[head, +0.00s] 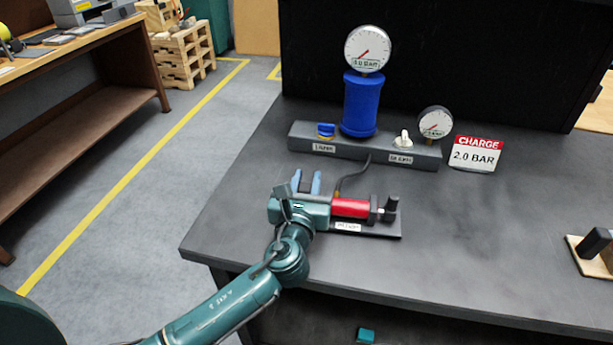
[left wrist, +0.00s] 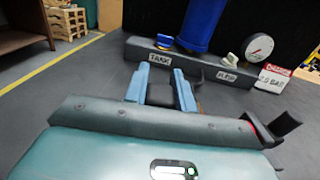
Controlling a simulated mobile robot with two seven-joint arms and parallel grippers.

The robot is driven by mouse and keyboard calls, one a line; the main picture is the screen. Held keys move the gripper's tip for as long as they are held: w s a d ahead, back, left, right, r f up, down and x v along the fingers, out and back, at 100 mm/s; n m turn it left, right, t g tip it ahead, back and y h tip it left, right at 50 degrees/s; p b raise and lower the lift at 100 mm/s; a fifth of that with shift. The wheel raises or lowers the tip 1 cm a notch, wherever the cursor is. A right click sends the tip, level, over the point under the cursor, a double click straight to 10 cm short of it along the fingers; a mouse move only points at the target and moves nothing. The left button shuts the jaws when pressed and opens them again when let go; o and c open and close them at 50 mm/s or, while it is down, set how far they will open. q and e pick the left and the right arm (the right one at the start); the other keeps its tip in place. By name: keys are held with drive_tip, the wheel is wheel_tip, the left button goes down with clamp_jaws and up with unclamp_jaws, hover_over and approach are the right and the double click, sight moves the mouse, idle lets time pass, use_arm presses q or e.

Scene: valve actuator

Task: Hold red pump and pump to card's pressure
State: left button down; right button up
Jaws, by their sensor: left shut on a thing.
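The red pump (head: 350,208) lies on a dark base plate (head: 385,231) near the table's front edge. Its black handle (head: 391,205) points right; in the left wrist view the handle (left wrist: 285,123) shows at the right edge. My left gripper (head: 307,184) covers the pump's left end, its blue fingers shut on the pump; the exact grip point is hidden. The fingers (left wrist: 158,90) also show in the left wrist view. The card (head: 476,155) reads CHARGE 2.0 BAR. A large gauge (head: 368,47) tops a blue tank (head: 361,105). My right gripper is not in view.
A grey manifold (head: 345,152) carries a blue valve knob (head: 326,130), a white knob (head: 403,138) and a small gauge (head: 435,122). A black hose (head: 350,179) runs toward the pump. A wooden block with a black handle (head: 595,245) sits far right. The table's right half is mostly clear.

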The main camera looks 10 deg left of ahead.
use_arm(q)
drive_tip(key=shift+f, duration=0.4)
idle(1.2)
drive_tip(key=shift+f, duration=0.15)
drive_tip(key=shift+f, duration=0.15)
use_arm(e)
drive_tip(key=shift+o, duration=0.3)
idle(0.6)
